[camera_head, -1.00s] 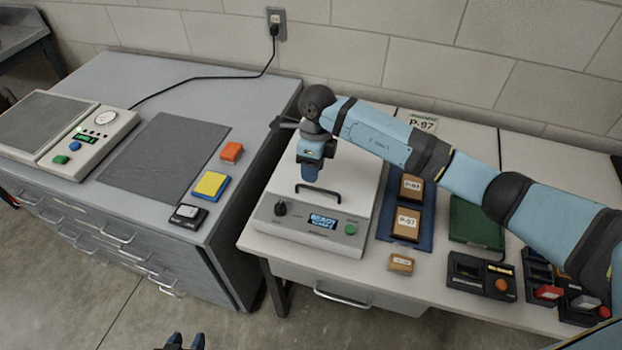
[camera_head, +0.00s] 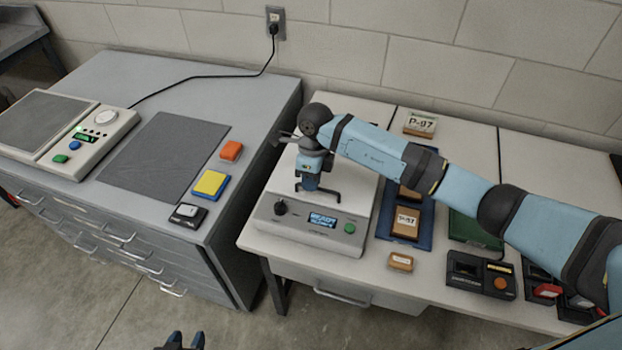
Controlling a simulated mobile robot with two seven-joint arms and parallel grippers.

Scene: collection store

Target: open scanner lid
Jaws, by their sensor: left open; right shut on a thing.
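The scanner (camera_head: 318,233) is a white box on the right table, with a dark knob, a lit display reading READY and a green button on its front panel. Its flat lid (camera_head: 350,190) looks closed. A dark bar handle (camera_head: 332,193) stands near the lid's front edge. My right gripper (camera_head: 311,184) points down over the lid and is shut on the handle at its left part; the fingers partly hide it. My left gripper (camera_head: 185,342) shows only at the bottom edge, open, low in front of the tables and far from the scanner.
A blue tray (camera_head: 425,238) with labelled brown boxes lies right of the scanner, partly under my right arm. A small orange-brown box (camera_head: 400,261) sits in front. A green mat (camera_head: 470,232) and dark devices (camera_head: 480,275) stand further right. The grey cabinet (camera_head: 150,80) stands left.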

